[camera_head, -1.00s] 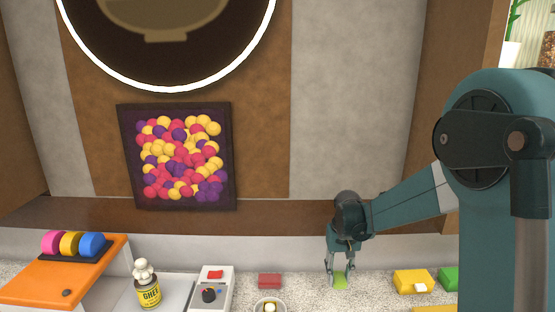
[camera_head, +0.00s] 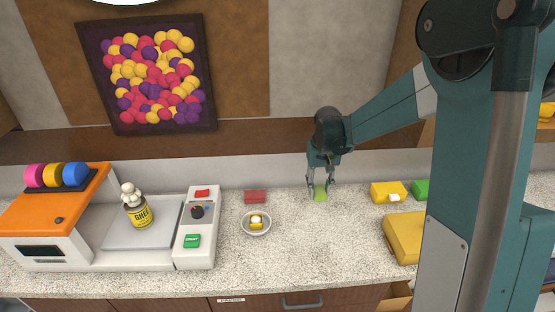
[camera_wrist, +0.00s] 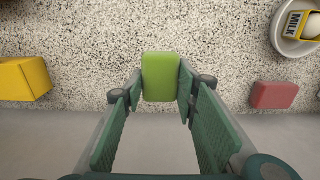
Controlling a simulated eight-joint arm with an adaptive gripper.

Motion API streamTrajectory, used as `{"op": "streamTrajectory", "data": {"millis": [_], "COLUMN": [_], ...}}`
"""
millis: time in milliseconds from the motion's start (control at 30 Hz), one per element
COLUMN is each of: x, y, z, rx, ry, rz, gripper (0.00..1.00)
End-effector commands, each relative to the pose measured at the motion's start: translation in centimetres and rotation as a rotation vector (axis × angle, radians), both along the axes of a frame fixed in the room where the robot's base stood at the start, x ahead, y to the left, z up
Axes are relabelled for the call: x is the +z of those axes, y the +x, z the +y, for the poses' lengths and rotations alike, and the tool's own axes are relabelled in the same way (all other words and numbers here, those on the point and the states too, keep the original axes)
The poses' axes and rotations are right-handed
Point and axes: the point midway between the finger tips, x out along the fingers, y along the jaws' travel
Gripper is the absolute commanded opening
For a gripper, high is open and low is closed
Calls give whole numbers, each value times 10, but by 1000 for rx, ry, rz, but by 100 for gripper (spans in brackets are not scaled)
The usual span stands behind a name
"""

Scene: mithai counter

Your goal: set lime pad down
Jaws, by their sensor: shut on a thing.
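The lime pad (camera_head: 320,194) is a small flat lime-green block at the back of the speckled counter (camera_head: 290,240). My gripper (camera_head: 320,184) points down at it and is shut on it. In the wrist view the lime pad (camera_wrist: 160,77) sits between the two fingertips of my gripper (camera_wrist: 160,84), which touch its sides. The pad is at or very near the counter surface; I cannot tell whether it touches.
A red block (camera_head: 255,197) and a bowl (camera_head: 257,229) with a small yellow item lie to the left. A yellow block (camera_head: 384,191), a green block (camera_head: 421,189) and a larger yellow box (camera_head: 402,238) are to the right. The counter in front is clear.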

Motion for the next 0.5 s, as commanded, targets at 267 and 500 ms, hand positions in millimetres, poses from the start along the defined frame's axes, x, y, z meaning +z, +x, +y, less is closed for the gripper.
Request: {"op": "streamTrajectory", "data": {"millis": [267,500], "x": [17,33], "y": [-36,-83], "z": [11,23], "rx": [2,1], "ry": [0,0], "rz": [0,0], "gripper": [22,22]}}
